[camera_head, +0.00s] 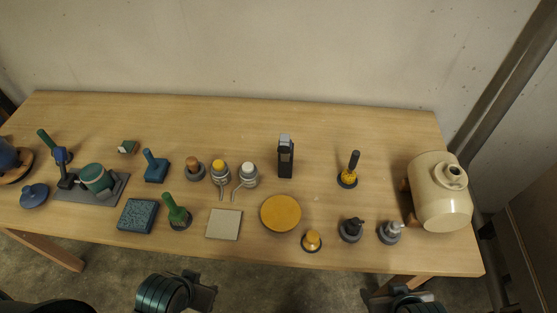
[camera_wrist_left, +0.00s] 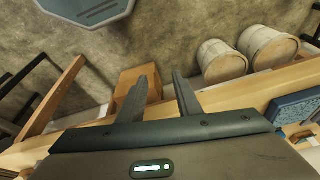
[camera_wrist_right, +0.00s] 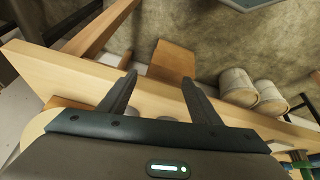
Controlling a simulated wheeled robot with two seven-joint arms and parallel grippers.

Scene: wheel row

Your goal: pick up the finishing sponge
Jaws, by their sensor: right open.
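I cannot tell for certain which item is the finishing sponge. A flat round yellow disc (camera_head: 281,212) lies near the table's front middle. A speckled blue square block (camera_head: 137,216) lies at the front left and also shows in the left wrist view (camera_wrist_left: 297,104). My left gripper (camera_head: 202,289) is in front of the edge at the left, with fingers apart and empty (camera_wrist_left: 161,74).
Handled tools, two spouted containers (camera_head: 248,175), a dark upright box (camera_head: 286,157) and a pale square tile (camera_head: 223,224) stand on the wooden table (camera_head: 330,120). A cream tank (camera_head: 440,196) is at the right end. The back strip is mostly clear, with a wall behind.

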